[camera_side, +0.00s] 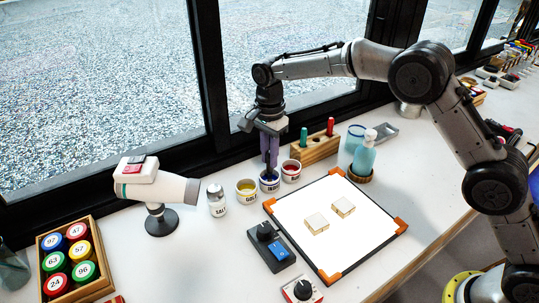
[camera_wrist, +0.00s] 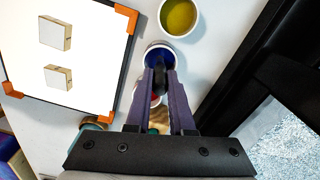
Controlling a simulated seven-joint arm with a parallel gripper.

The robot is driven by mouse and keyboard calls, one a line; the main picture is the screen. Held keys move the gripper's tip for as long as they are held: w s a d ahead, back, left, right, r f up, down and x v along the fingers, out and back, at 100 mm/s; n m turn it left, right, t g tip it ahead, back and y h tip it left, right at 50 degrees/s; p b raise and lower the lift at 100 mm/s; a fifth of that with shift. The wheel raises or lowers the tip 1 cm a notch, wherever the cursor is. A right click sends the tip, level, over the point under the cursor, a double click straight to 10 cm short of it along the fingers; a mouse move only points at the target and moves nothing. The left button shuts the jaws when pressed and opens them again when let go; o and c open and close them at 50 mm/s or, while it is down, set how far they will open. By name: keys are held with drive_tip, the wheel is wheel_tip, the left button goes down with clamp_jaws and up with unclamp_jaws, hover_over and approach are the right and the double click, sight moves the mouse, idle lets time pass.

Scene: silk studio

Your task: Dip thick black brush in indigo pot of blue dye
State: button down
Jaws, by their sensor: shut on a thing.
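My gripper (camera_side: 270,150) points down over the row of dye pots and is shut on the thick black brush (camera_wrist: 159,78). The brush's lower end is over or inside the indigo pot (camera_side: 269,184), a white pot of blue dye. In the wrist view the blue dye (camera_wrist: 153,56) shows around the brush, between my gripper's purple fingers (camera_wrist: 160,84). I cannot tell how deep the tip is. A pot of yellow dye (camera_side: 246,189) stands left of the indigo pot, and a pot of red dye (camera_side: 291,171) stands right of it.
A white silk panel in a frame with orange corners (camera_side: 334,276) lies in front, with two small blocks on it. A salt jar (camera_side: 217,201), a wooden brush block (camera_side: 315,148) and a blue bottle (camera_side: 364,156) stand close by. The window frame runs behind.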

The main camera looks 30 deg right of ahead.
idle(0.3)
drive_tip(key=shift+r, duration=3.3)
